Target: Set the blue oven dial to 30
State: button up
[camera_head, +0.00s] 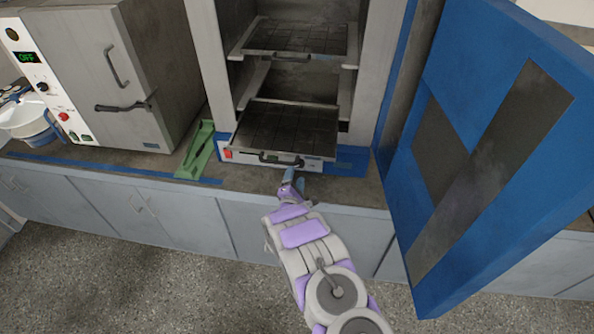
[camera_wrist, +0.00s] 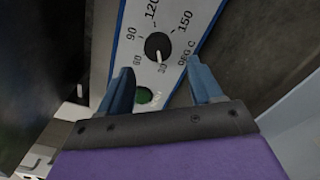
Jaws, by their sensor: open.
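The oven dial (camera_wrist: 158,46) is a round black knob on a white panel with a blue edge in the wrist view. Numbers from 30 to 150 and "DEG C" surround it. Its small white mark appears to point down towards the 30. My gripper (camera_wrist: 160,72) is open, its two blue-grey fingers on either side of the lower panel, with the dial just beyond the tips and not gripped. In the head view, the blue oven (camera_head: 343,162) stands open and my gripper (camera_head: 289,176) is at the lower front panel, near the dial's place; the dial is hard to make out there.
A green round button (camera_wrist: 144,95) lies below the dial, between the fingers. The wide blue door (camera_head: 505,70) stands open at the right. A tray (camera_head: 285,130) sticks out above my gripper. A green bracket (camera_head: 195,155) and another oven (camera_head: 125,90) are at the left.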

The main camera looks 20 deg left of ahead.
jog(key=p+v, duration=0.1)
jog(key=v, duration=1.1)
jog(key=shift+a, duration=0.15)
jog(key=shift+s+f, duration=0.15)
jog(key=shift+f, duration=0.05)
